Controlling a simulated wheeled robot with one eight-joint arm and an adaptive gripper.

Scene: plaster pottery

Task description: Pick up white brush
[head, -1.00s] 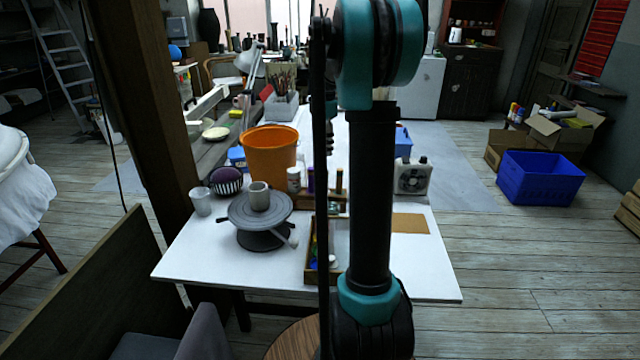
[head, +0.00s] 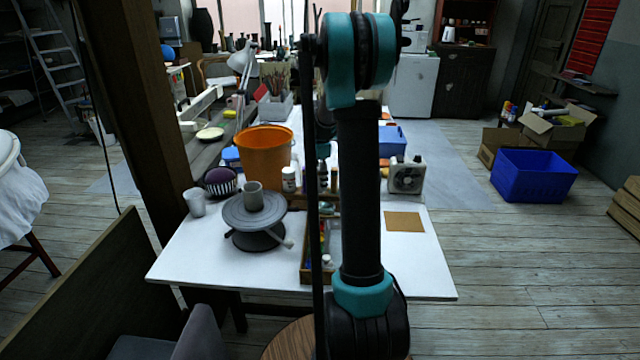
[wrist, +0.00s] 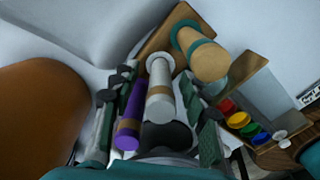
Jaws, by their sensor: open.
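In the wrist view, the white brush (wrist: 160,92), a pale cylinder with a tan band, stands out from a wooden holder (wrist: 166,36). A purple-handled piece (wrist: 131,117) is close on its left, and a tan one with a teal ring (wrist: 205,56) is on its upper right. My gripper (wrist: 157,76) is open, with one finger left of the white and purple pieces and the other right of the white one. Contact cannot be told. In the head view, my gripper (head: 323,172) is above the table's back part, partly hidden by my arm; I cannot make out the white brush there.
An orange bucket (head: 264,152) is close left of my gripper, also in the wrist view (wrist: 40,118). A tray of paints (wrist: 247,121) lies right. A banding wheel (head: 240,213) with a grey cup stands on the white table (head: 200,262). The table's right front is clear.

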